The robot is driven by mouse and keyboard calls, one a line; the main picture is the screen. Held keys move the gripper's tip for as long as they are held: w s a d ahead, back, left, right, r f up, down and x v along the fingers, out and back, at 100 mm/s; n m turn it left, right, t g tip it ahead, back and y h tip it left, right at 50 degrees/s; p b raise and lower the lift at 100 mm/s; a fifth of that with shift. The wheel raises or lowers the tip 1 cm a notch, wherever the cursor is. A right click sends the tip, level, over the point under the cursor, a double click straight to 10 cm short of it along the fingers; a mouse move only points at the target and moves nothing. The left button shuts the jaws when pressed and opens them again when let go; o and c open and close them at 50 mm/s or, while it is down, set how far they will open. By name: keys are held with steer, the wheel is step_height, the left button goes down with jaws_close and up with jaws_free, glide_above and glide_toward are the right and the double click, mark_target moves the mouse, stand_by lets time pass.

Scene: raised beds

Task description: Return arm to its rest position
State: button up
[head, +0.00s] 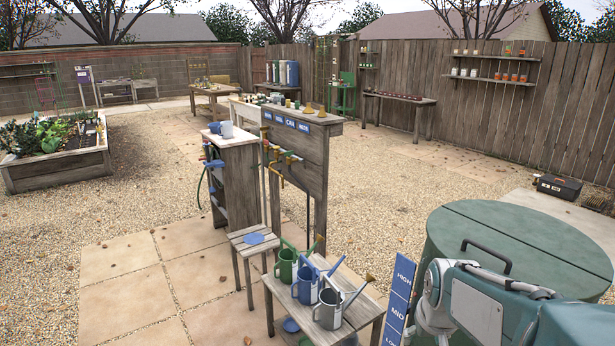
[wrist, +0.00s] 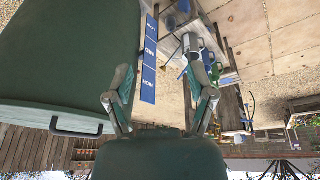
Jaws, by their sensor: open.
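My gripper (wrist: 161,78) shows in the wrist view with its two fingers spread apart and nothing between them. My arm (head: 490,305), pale grey and teal, lies at the lower right of the head view, in front of a large green lidded barrel (head: 520,235). The gripper's fingers cannot be made out in the head view. The wrist view is upside down; there the barrel (wrist: 70,55) fills the left side, beside the fingers. A blue HIGH/MID/LOW strip (wrist: 149,60) shows between the fingers.
Green, blue and grey watering cans (head: 328,309) stand on a low wooden table (head: 362,313) left of my arm. A wooden stand with taps (head: 295,160) rises behind it. A planted raised bed (head: 60,172) is at far left. Open gravel (head: 390,200) lies behind the barrel.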

steer(key=s+a+r+t, duration=0.1)
steer(key=s+a+r, duration=0.2)
steer(key=s, duration=0.5)
steer(key=s+a+r+t, duration=0.1)
steer(key=s+a+r, duration=0.2)
steer(key=s, duration=0.5)
steer(key=shift+n+y, duration=0.3)
